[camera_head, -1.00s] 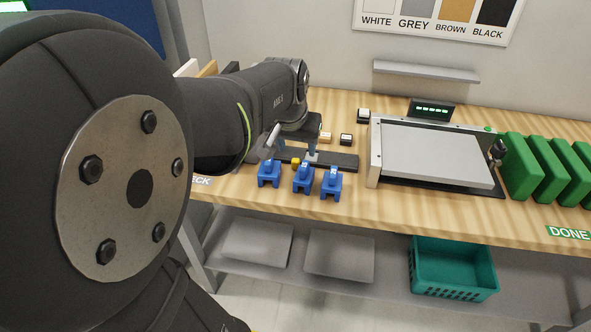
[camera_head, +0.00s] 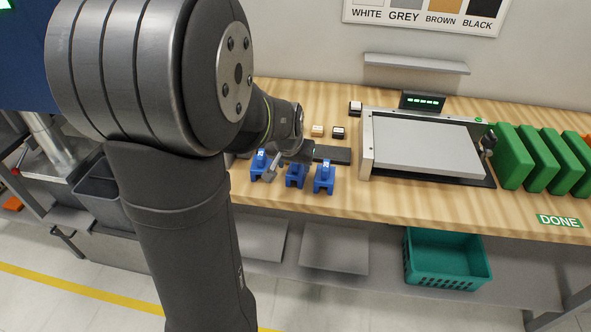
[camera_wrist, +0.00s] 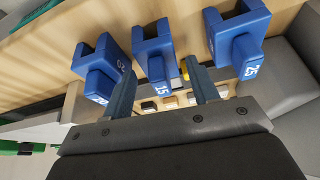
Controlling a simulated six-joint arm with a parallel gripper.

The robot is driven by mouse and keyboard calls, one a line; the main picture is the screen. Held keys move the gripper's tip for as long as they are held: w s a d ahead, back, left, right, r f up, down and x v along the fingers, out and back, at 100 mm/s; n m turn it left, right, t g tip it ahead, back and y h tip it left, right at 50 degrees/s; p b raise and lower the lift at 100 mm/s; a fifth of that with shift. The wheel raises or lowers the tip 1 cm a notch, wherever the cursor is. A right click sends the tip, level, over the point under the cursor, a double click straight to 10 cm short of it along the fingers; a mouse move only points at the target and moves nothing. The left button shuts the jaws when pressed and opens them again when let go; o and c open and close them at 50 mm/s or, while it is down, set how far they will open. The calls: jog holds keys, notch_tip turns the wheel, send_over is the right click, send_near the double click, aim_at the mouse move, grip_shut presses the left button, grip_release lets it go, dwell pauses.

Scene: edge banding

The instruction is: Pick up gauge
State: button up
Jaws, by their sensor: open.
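Three blue gauges stand in a row near the bench's front edge: left (camera_head: 259,170), middle (camera_head: 294,177) and right (camera_head: 324,179) in the head view. In the wrist view, one gauge marked 15 (camera_wrist: 152,48) is in the middle, one that seems marked 20 (camera_wrist: 101,62) is at left, and one marked 25 (camera_wrist: 238,36) is at right. My gripper (camera_wrist: 163,90) is open and empty, its two fingers apart, with the 15 gauge in the gap as seen from the wrist. I cannot tell how far above it they are. My arm hides much of the gripper in the head view.
A dark strip (camera_head: 332,154) lies behind the gauges, with small blocks (camera_head: 318,131) beyond it. A grey panel in a machine (camera_head: 425,148) stands to the right, then green panels (camera_head: 514,158). A teal basket (camera_head: 446,259) sits on the lower shelf.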

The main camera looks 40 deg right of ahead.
aim_at(297, 169)
jog(key=shift+d+x, duration=0.15)
jog(key=shift+x, duration=1.1)
jog(key=shift+d+x, duration=0.2)
jog(key=shift+x, duration=1)
jog(key=shift+w+r, duration=0.1)
jog(key=c, duration=0.8)
